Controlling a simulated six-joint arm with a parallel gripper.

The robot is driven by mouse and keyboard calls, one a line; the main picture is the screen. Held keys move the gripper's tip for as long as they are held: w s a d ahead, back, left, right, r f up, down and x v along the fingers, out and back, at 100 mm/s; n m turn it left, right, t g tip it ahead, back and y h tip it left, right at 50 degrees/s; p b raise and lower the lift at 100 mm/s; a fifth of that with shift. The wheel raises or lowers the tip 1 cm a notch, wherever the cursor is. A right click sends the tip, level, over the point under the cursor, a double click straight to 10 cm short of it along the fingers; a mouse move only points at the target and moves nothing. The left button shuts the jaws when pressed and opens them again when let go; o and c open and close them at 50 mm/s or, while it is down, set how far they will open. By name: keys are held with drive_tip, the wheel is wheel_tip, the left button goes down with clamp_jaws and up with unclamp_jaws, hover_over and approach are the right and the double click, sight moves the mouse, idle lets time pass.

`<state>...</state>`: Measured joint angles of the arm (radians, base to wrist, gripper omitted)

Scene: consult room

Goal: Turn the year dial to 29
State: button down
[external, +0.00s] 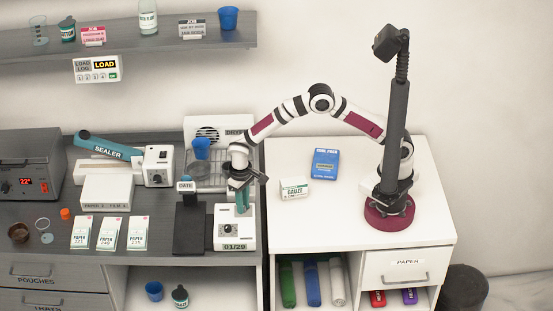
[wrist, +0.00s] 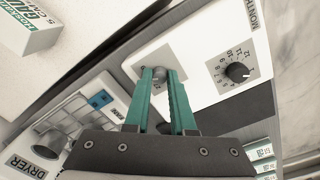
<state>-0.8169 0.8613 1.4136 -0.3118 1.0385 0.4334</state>
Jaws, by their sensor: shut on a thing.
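The white dater box (external: 245,228) stands at the right end of the grey bench, beside a black plate. Its small display (external: 235,247) seems to read 01/29, though the last digit is hard to make out. My gripper (external: 242,203) points down over the back of the box. In the wrist view its green fingers (wrist: 162,80) are closed around a grey knob (wrist: 163,74), the year dial, whose scale they mostly hide. The black month dial (wrist: 237,72), with numbers around it, sits apart to the right, by the MONTH label.
A black plate with the DATE head (external: 186,185) stands left of the box. The dryer (external: 215,127) with a blue cup is behind. Paper packs (external: 109,233) and the sealer (external: 106,148) are further left. The white cabinet (external: 330,225) at right carries a gauze box (external: 294,188).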

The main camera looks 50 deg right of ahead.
drive_tip(key=shift+m, duration=1.4)
drive_tip(key=c, duration=0.8)
unclamp_jaws()
drive_tip(key=shift+o, duration=0.2)
wheel_tip(320, 180, up, 16)
drive_tip(key=shift+a, duration=0.3)
drive_tip(key=shift+f, duration=0.1)
